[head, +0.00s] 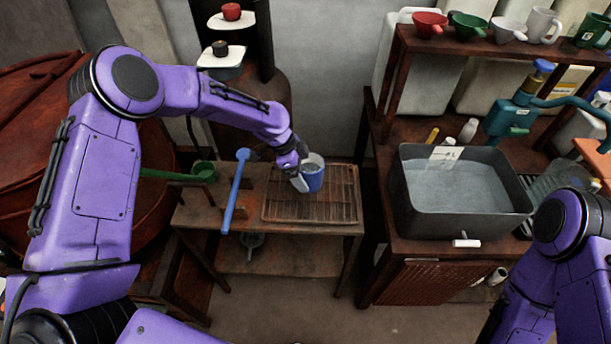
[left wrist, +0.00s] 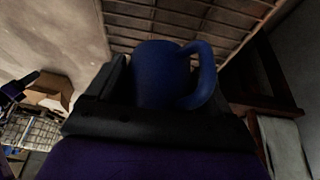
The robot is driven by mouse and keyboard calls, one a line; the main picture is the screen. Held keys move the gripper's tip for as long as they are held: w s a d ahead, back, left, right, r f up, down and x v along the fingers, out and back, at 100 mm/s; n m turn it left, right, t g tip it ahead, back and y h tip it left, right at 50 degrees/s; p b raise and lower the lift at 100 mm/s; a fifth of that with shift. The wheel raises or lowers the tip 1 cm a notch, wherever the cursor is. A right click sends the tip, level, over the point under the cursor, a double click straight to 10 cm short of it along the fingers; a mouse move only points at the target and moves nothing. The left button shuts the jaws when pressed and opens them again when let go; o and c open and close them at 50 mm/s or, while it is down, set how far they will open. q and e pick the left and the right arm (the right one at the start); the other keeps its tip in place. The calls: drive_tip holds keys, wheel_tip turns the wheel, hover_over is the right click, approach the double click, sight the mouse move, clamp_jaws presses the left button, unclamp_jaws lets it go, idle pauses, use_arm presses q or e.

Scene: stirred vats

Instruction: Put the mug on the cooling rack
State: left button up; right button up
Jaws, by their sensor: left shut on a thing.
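A blue mug (head: 313,177) with a pale inside is held by my left gripper (head: 301,180) over the cooling rack (head: 335,208). The rack is a brown wire grid on the small wooden table. In the left wrist view the mug (left wrist: 163,75) sits between the dark jaws (left wrist: 150,95), its handle to the right, with the rack's grid (left wrist: 135,20) beyond it. I cannot tell whether the mug's base touches the rack. My right arm shows at the lower right of the head view; its gripper is out of the picture.
A blue ladle (head: 236,192) and a green ladle (head: 190,171) lie left of the rack. A grey basin of liquid (head: 455,190) stands on the bench to the right. A shelf above it holds several cups and mugs (head: 541,24). The rack's right part is bare.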

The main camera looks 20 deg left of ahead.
use_arm(q)
drive_tip(key=shift+w+f, duration=0.85)
drive_tip(key=shift+f, duration=0.15)
wheel_tip(320, 180, down, 3)
drive_tip(key=shift+d+r+p, duration=0.1)
drive_tip(key=shift+p, duration=0.85)
drive_tip(key=shift+f, duration=0.3)
drive_tip(key=o, duration=1.3)
drive_tip(key=shift+r, duration=0.3)
drive_tip(key=shift+b+v, duration=1.45)
drive_tip(key=shift+v, duration=4.45)
drive_tip(key=shift+f, duration=0.1)
